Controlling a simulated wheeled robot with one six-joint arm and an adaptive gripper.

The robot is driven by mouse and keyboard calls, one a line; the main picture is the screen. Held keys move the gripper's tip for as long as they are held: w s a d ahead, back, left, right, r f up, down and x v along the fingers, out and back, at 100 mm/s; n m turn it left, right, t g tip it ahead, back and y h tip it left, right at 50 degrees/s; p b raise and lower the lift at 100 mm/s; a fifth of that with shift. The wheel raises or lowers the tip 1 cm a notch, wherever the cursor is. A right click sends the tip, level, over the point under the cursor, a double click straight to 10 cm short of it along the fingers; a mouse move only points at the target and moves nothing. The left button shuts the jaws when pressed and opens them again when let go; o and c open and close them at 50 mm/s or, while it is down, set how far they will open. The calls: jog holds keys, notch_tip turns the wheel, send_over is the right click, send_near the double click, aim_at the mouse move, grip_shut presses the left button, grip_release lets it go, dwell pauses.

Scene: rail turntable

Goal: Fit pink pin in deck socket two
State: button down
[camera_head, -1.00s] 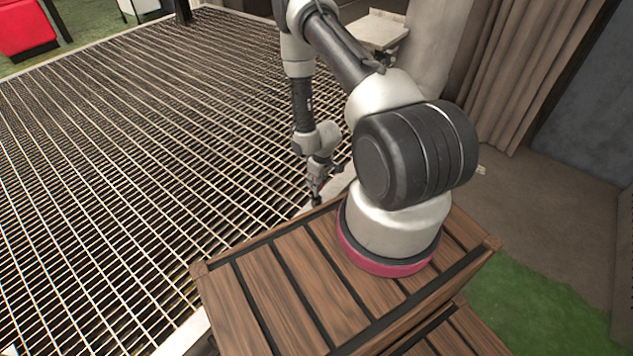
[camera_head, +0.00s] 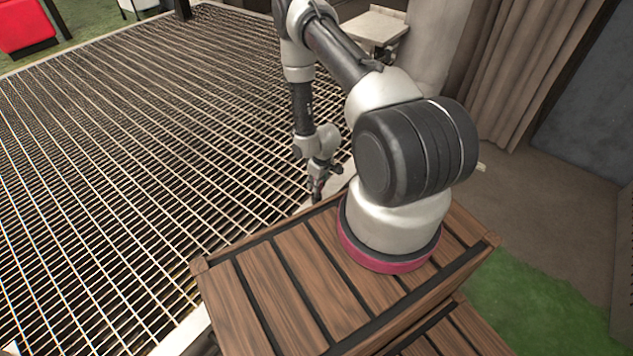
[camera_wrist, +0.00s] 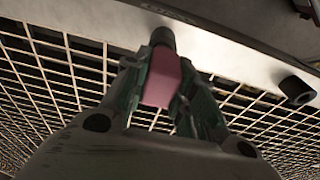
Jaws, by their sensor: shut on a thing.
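The pink pin (camera_wrist: 162,78) is between the fingers of my gripper (camera_wrist: 160,95) in the wrist view, and the fingers are shut on it. A dark round piece (camera_wrist: 161,38) shows at the pin's far end. I cannot tell whether it is part of the pin or a socket. A second dark cylinder (camera_wrist: 297,90) sits to the right, apart from the pin. In the head view my gripper (camera_head: 316,190) points down beside the pale edge strip, and the pin is too small to make out there. No socket number is readable.
An open metal grating (camera_head: 130,160) fills the left. A pale deck surface (camera_wrist: 235,50) lies beyond the pin, with another dark piece (camera_wrist: 305,9) at top right. A wooden slatted crate (camera_head: 260,290) is in front. A small pale table (camera_head: 375,27) stands behind the arm.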

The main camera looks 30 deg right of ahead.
jog(key=shift+f, duration=1.5)
jog(key=c, duration=1.1)
grip_release()
jog(key=r, duration=0.4)
jog(key=s+r, duration=0.1)
jog(key=r, duration=0.6)
jog(key=shift+s+d+r, duration=0.35)
jog(key=shift+r, duration=0.05)
